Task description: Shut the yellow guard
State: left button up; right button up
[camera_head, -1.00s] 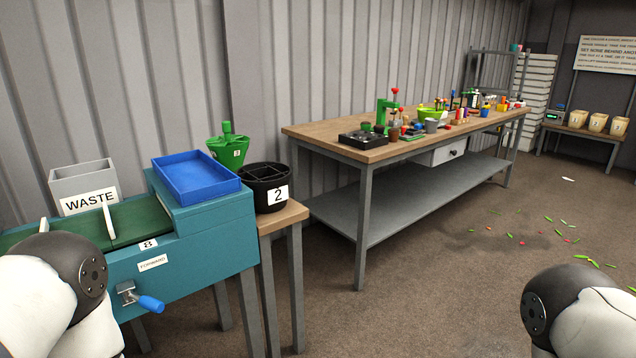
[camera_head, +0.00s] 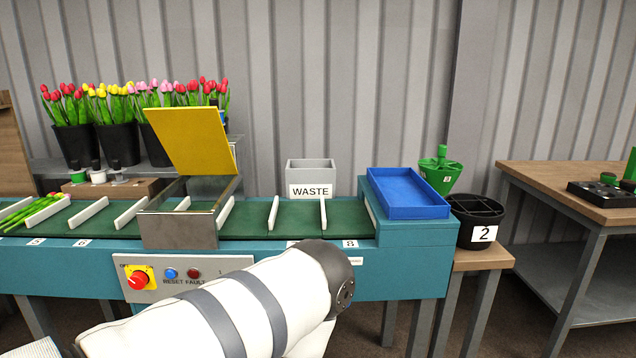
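The yellow guard (camera_head: 190,141) is a flat panel standing raised and tilted above a metal box frame (camera_head: 178,231) on the teal conveyor (camera_head: 400,262). The green belt (camera_head: 250,218) with white dividers runs through the frame. A white and grey arm of mine crosses the lower middle, in front of the conveyor. Neither of my grippers shows in the head view.
A control panel (camera_head: 187,277) with a red knob (camera_head: 138,280) is on the conveyor front. A grey WASTE bin (camera_head: 311,177) stands behind the belt. A blue tray (camera_head: 408,193) and black bucket 2 (camera_head: 476,220) are at the right. Tulip buckets (camera_head: 118,144) stand behind left.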

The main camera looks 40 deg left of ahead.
aim_at(195, 140)
jog(key=u, duration=1.9)
